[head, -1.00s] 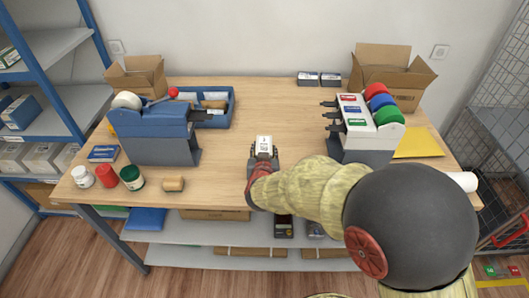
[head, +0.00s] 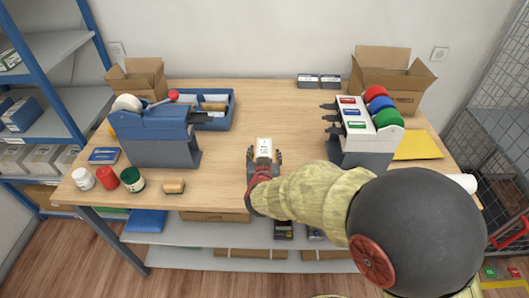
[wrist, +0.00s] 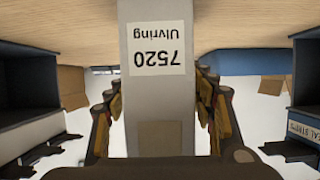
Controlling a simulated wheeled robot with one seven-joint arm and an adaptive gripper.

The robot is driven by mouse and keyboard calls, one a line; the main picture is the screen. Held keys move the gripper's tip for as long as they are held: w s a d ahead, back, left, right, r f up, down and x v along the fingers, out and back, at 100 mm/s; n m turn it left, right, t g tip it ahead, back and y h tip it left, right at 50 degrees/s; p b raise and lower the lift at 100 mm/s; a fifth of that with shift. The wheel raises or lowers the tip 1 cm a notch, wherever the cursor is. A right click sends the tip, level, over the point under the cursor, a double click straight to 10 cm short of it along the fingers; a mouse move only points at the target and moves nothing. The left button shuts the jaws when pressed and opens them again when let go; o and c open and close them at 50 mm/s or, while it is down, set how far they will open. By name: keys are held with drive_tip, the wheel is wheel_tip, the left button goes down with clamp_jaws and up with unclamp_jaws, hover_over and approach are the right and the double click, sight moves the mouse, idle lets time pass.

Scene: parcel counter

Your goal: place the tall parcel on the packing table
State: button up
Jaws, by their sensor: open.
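The tall parcel (head: 264,148) is a narrow pale box on the packing table (head: 225,165), near the middle of its front half. It looks upright. In the wrist view, which is upside down, the parcel (wrist: 158,95) shows a white label reading "7520 Ulvring" and a brown patch. My gripper (head: 265,158) is open at the parcel's front side. Its fingers (wrist: 160,108) lie to either side of the parcel, with a narrow gap at least on the right. The parcel's base is hidden in the head view.
A blue tape dispenser (head: 155,138) and blue tray (head: 218,118) stand left. A label dispenser with coloured rolls (head: 365,135) stands right. Jars (head: 131,179) and a tan roll (head: 173,186) line the front left edge. Open cartons (head: 390,75) stand behind. The table behind the parcel is clear.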

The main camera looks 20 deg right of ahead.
drive_tip(key=p+v, duration=0.4)
drive_tip(key=v, duration=0.7)
